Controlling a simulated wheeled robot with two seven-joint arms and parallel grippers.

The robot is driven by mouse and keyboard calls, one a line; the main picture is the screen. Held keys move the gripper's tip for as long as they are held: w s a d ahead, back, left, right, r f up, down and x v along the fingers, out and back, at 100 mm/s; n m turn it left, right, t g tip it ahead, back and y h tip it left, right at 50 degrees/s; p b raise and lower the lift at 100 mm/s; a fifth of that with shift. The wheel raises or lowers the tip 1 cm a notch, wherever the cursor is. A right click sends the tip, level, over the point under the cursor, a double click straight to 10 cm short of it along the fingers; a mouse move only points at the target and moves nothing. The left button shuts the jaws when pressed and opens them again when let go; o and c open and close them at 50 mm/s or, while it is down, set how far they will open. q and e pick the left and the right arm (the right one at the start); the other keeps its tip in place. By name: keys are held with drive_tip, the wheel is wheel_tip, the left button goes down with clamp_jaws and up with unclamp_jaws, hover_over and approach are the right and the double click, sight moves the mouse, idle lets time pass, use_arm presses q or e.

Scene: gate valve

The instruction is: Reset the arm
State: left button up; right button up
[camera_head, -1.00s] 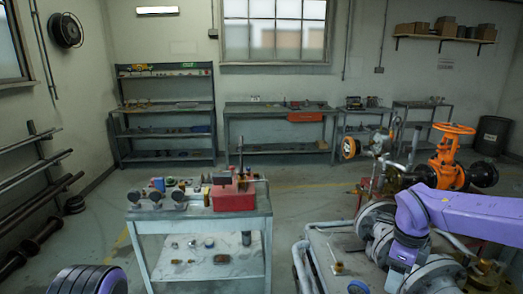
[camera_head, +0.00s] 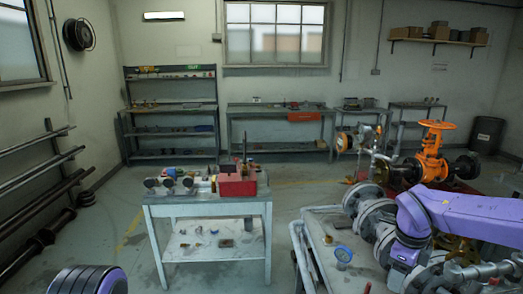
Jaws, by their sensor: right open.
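My right arm (camera_head: 470,212) is purple and reaches in from the right edge. It bends down at a grey joint over the pipework, with its lower purple part (camera_head: 398,279) near the bottom edge. My right gripper is at that low end and open; its fingertips are not clearly visible and nothing shows held in it. Of my left arm, only a rounded purple and black part (camera_head: 88,280) shows at the bottom left. My left gripper is out of view.
Flanged grey pipes (camera_head: 375,212) and an orange gate valve (camera_head: 430,160) stand close around my right arm. A grey cart (camera_head: 205,205) with a red toolbox (camera_head: 237,184) stands centre-left. Floor between is free.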

drive_tip(key=d+f+n+t+h+b, duration=0.1)
drive_tip(key=d+f+n+t+h, duration=0.1)
drive_tip(key=d+f+h, duration=0.4)
drive_tip(key=s+a+f+n+t+b, duration=0.25)
drive_tip(key=f+n, duration=0.25)
drive_tip(key=f, duration=0.4)
drive_tip(key=s+a+f+n+t+b, duration=0.15)
drive_tip(key=s+f+n, duration=0.25)
drive_tip(key=f, duration=0.5)
use_arm(q)
wheel_tip(320, 180, down, 10)
drive_tip(key=b, duration=0.5)
drive_tip(key=shift+w+f, duration=0.15)
drive_tip(key=shift+w, duration=0.2)
use_arm(e)
drive_tip(key=s+a+f+n+g+y, duration=0.1)
drive_tip(key=s+f+n, duration=0.3)
drive_tip(key=s+f, duration=0.4)
drive_tip(key=s+a+f+n+g+y, duration=0.2)
drive_tip(key=s+f+n, duration=0.3)
drive_tip(key=s+f, duration=0.4)
drive_tip(key=s+a, duration=0.1)
drive_tip(key=s, duration=0.4)
drive_tip(key=shift+s+a+f, duration=0.15)
drive_tip(key=shift+a, duration=0.25)
